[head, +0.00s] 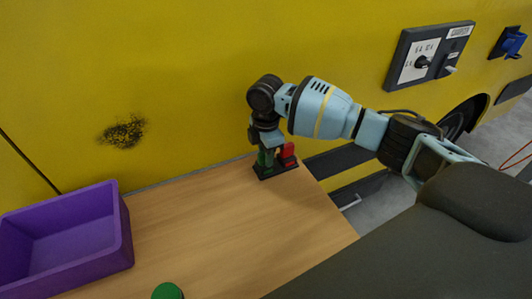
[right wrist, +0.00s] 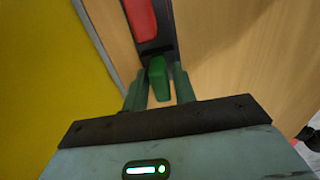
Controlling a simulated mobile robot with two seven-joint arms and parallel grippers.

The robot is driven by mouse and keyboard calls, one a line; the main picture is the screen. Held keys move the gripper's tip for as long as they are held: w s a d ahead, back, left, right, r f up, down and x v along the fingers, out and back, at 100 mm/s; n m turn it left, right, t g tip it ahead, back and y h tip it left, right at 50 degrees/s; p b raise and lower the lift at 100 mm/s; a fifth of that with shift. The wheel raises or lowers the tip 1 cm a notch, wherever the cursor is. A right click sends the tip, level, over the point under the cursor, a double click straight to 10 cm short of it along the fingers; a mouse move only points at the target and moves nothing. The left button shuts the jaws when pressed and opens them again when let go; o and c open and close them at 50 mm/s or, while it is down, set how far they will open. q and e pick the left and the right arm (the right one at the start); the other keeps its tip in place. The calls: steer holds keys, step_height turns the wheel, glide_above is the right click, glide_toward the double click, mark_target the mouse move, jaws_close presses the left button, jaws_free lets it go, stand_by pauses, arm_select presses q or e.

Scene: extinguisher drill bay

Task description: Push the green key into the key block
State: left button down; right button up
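The key block (head: 276,172) is a dark base near the back edge of the wooden table, with a red part (head: 288,152) standing on it. The red part also shows at the top of the right wrist view (right wrist: 139,18). My right gripper (right wrist: 160,74) points down over the block. The green key (right wrist: 159,82) is between its two dark green fingers, with a narrow gap showing on the right side, so the fingers look apart around it. How deep the key sits in the block is hidden. My left gripper is not in view.
A purple bin (head: 122,225) stands at the table's left. A round green object (head: 168,291) is at the front edge. A yellow wall (head: 190,80) rises close behind the block. The middle of the wooden table (head: 215,225) is clear.

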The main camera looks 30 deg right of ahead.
steer(key=shift+o, duration=1.2)
step_height(320, 180, up, 8)
steer(key=shift+f, duration=0.1)
